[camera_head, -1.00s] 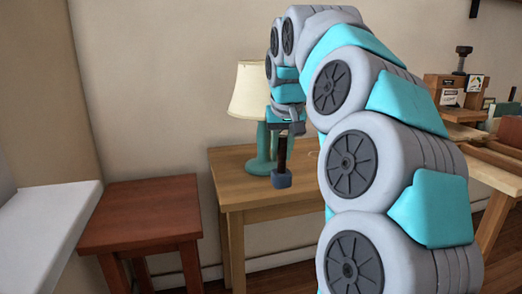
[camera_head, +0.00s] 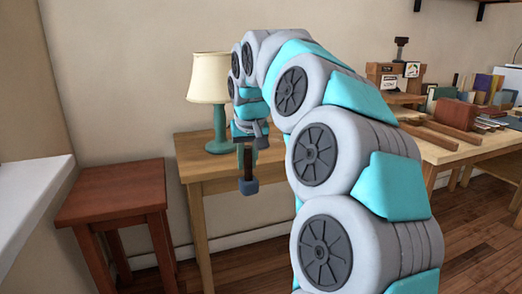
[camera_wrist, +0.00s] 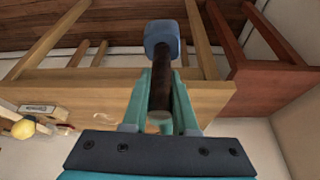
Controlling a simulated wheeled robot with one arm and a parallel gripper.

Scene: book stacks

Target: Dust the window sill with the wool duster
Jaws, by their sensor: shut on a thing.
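The white window sill (camera_head: 32,195) is at the left edge of the head view. My gripper (camera_head: 247,145) is shut on the wool duster, holding it by its dark handle (camera_head: 248,165). The duster's blue-grey head (camera_head: 249,187) hangs straight down in front of the wooden table, well to the right of the sill. In the wrist view my gripper's teal fingers (camera_wrist: 160,110) close on the dark handle, with the blue-grey head (camera_wrist: 162,38) beyond them. The sill cannot be made out clearly there.
A red-brown stool (camera_head: 112,192) stands between the sill and the wooden table (camera_head: 205,160). A lamp with a cream shade (camera_head: 209,78) is on the table. A cluttered bench (camera_head: 455,150) stands at the right. Wooden floor (camera_head: 470,225) shows clear in front of it.

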